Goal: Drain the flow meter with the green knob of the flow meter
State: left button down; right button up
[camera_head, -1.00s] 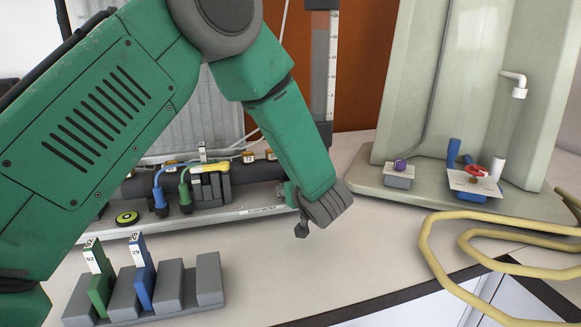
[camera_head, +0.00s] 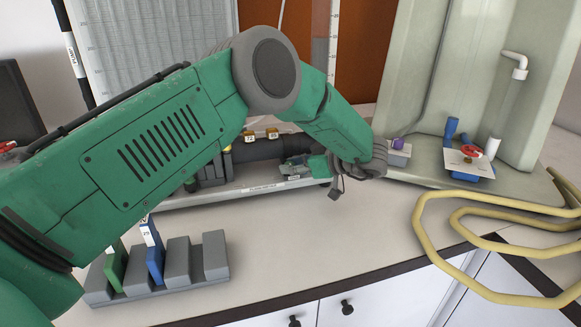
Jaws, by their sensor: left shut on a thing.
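The flow meter's upright scaled tube (camera_head: 323,50) stands at the back, behind my left arm. Its low grey-green foot (camera_head: 297,169) shows at the right end of the pipe board. A green knob (camera_head: 318,165) sits at that end, small and partly covered. My left gripper (camera_head: 334,178) is at the knob, shut on it, with one dark fingertip hanging just below. The far finger and the exact contact are hard to make out. My right gripper is not in view.
A grey slotted holder (camera_head: 214,255) with green and blue clips stands on the table at front left. A yellow hose (camera_head: 432,255) loops over the right edge. The front middle is clear.

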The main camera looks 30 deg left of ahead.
pick_arm(q)
jog(key=shift+d+f, duration=0.1)
jog(key=shift+d, duration=0.15)
dwell(0.3)
jog(key=c, duration=1.6)
grip_release()
jog(key=shift+w, duration=0.1)
jog(key=v, duration=1.2)
jog(key=shift+w+d, duration=0.3)
jog(key=shift+d, duration=0.1)
jog(key=shift+a, duration=0.25)
